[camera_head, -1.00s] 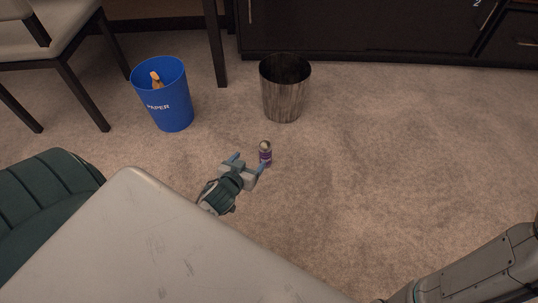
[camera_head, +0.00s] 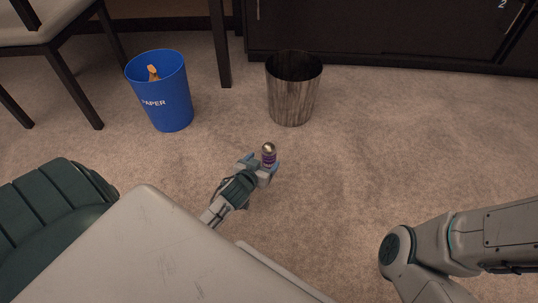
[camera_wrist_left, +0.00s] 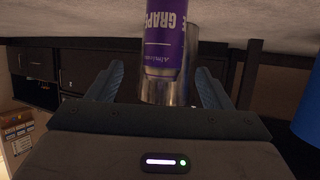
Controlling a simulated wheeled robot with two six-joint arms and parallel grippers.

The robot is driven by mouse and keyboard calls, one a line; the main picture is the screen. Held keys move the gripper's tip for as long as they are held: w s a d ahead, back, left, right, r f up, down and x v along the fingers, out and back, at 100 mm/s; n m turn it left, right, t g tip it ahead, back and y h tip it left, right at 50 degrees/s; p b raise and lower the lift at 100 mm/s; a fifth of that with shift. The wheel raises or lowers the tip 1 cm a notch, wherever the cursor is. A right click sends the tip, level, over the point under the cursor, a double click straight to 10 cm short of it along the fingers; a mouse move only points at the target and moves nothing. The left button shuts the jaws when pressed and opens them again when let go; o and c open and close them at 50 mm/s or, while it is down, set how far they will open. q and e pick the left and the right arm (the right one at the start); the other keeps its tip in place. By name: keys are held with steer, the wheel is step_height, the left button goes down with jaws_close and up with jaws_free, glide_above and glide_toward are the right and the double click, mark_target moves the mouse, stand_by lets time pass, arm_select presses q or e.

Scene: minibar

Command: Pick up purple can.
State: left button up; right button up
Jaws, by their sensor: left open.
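The purple can (camera_head: 268,156) stands upright on the carpet in the head view, with a silver top. My left gripper (camera_head: 263,163) is open and right at the can. In the left wrist view the purple can (camera_wrist_left: 166,38) shows large between the two open fingers of my left gripper (camera_wrist_left: 166,88), with "GRAPE" lettering on its side. The fingers stand apart from the can on both sides. The can's lower part is partly hidden by the gripper in the head view. Of my right arm only links show at the lower right; its gripper is out of view.
A blue paper bin (camera_head: 163,98) with something orange inside and a wood-grain bin (camera_head: 292,97) stand behind the can. A chair (camera_head: 58,48) is at the upper left, dark cabinets (camera_head: 390,30) at the back. Open carpet lies to the right.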

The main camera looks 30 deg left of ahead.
mark_target(266, 156)
arm_select(q)
steer(key=b+x, duration=0.4)
steer(key=shift+w+a+f, duration=0.1)
steer(key=shift+w+a, duration=0.1)
steer(key=shift+a, duration=0.05)
steer(key=shift+w, duration=0.35)
steer(key=c, duration=1)
steer(key=shift+c, duration=0.2)
